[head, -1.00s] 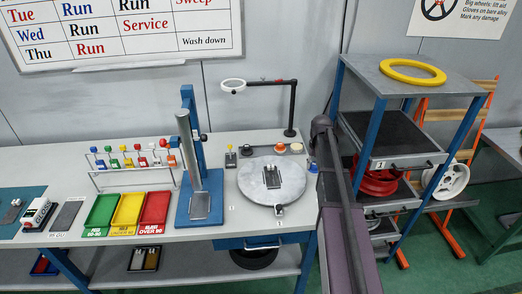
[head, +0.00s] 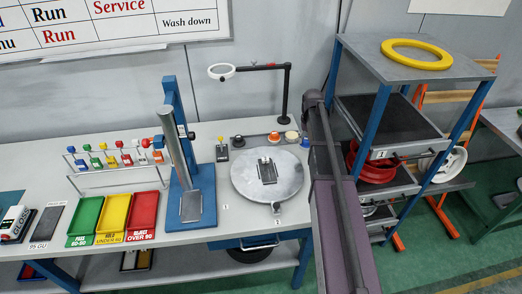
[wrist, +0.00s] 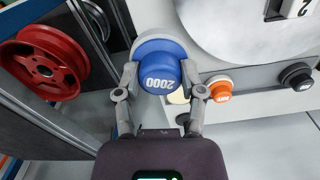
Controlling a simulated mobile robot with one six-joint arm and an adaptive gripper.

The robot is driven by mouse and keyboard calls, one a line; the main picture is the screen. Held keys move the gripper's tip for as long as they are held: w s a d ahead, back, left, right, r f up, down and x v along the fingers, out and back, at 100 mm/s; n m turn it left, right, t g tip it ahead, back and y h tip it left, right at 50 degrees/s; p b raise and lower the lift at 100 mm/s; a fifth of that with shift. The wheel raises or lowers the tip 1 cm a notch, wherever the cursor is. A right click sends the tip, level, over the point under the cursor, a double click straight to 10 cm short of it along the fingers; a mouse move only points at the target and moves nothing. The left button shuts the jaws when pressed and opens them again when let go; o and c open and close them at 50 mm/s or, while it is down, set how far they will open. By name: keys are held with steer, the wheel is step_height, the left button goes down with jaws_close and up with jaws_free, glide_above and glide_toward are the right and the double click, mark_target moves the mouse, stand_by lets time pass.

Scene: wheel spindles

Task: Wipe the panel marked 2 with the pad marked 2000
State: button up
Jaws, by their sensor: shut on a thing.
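The pad marked 2000 (wrist: 161,68) is blue and round with a pale underside. My gripper (wrist: 160,80) is shut on it, one finger on each side, with the number facing my wrist camera. In the head view a bit of blue, likely this pad (head: 305,143), shows beside my arm, which hides my gripper there. A small dark panel (head: 267,172) lies on the round grey turntable (head: 246,188). In the wrist view a white label with a 2 (wrist: 300,8) shows at the top right, on the turntable; the panel is mostly cut off there.
An orange pad (wrist: 220,88) and a black pad (wrist: 296,76) stand in a row beside the turntable, with a cream pad (head: 292,136). A ring magnifier (head: 221,72) hangs over the bench. A shelf rack (head: 375,125) with red wheels stands to the right.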

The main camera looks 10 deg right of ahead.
steer(key=shift+a, duration=0.2)
steer(key=shift+s+a, duration=0.1)
steer(key=shift+a, duration=0.4)
steer(key=s+a+r+n+p, duration=0.1)
steer(key=s+a+n, duration=0.1)
steer(key=a, duration=0.6)
steer(key=s+a+r+n+p, duration=0.1)
steer(key=s+a, duration=0.3)
steer(key=a, duration=0.5)
steer(key=shift+a+r+n, duration=0.2)
steer(key=shift+a+n, duration=0.05)
steer(key=shift+n, duration=0.45)
steer(key=shift+s, duration=0.1)
